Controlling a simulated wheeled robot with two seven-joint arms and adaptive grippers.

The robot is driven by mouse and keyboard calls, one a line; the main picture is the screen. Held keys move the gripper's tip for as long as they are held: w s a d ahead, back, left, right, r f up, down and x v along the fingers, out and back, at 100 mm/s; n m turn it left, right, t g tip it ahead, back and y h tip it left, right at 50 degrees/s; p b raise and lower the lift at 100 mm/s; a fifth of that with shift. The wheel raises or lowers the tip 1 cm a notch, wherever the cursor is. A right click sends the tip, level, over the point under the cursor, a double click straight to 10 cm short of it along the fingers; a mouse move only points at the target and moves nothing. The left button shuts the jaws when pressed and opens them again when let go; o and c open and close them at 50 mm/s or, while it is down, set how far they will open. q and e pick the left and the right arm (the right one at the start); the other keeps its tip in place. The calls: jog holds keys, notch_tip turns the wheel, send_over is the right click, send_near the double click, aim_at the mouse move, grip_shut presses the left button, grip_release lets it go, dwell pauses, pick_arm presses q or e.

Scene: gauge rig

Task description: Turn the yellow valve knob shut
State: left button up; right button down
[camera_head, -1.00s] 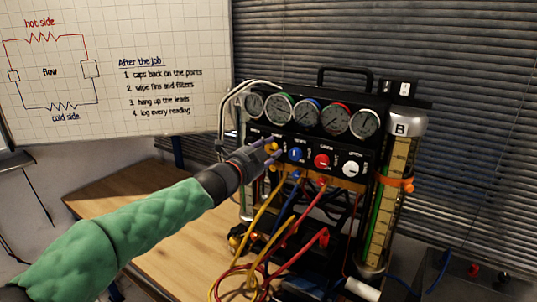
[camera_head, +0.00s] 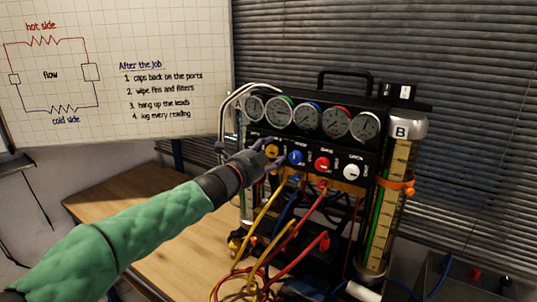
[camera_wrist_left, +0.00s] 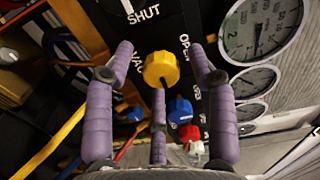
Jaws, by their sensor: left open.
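In the left wrist view the left gripper (camera_wrist_left: 160,75) shows gaps between fingers and knob. My right gripper is not in view.
A blue knob (camera_head: 296,157), a red knob (camera_head: 322,162) and a white knob (camera_head: 352,171) stand to the right. Gauges (camera_head: 308,116) sit above. Yellow, blue and red hoses (camera_head: 292,240) hang below the panel. A clear cylinder (camera_head: 389,200) stands at right.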

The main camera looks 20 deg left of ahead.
pick_arm(q)
jog(key=s+a, duration=0.1)
jog(key=s, duration=1.1)
jog(key=shift+a, duration=0.3)
